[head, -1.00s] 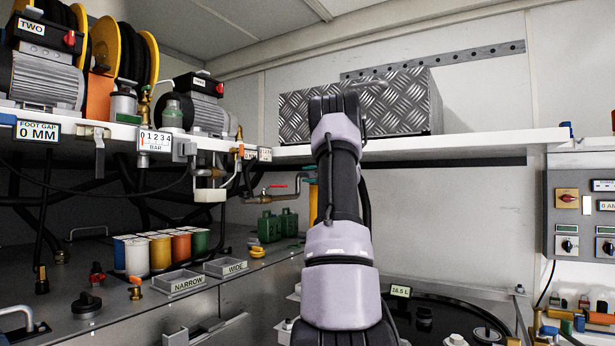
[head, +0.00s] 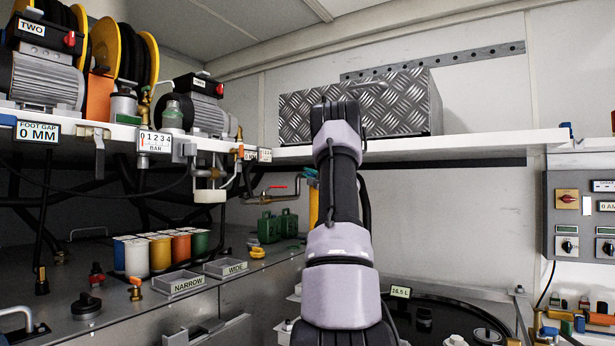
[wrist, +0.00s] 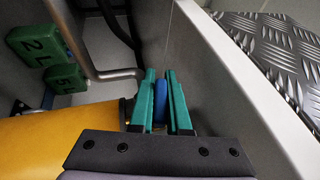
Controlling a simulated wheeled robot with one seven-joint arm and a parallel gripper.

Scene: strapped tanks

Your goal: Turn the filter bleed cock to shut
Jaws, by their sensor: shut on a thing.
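In the wrist view my gripper (wrist: 159,78) has its two green fingers closed on a small blue handle (wrist: 161,90), which I take to be the filter bleed cock. The handle stands between the fingers, beside the end of a yellow cylinder (wrist: 60,138). The cock's body and the handle's exact angle are mostly hidden by the fingers and the gripper's dark plate. In the head view a strip of the yellow cylinder (head: 313,205) shows left of my arm, below the shelf.
A white shelf (head: 470,146) carries a checker-plate box (head: 395,105); the shelf edge and box also run close right of the gripper in the wrist view. A bent metal pipe (wrist: 105,73) and green cans (wrist: 35,45) lie to its left. A red lever (head: 277,187) sits on piping.

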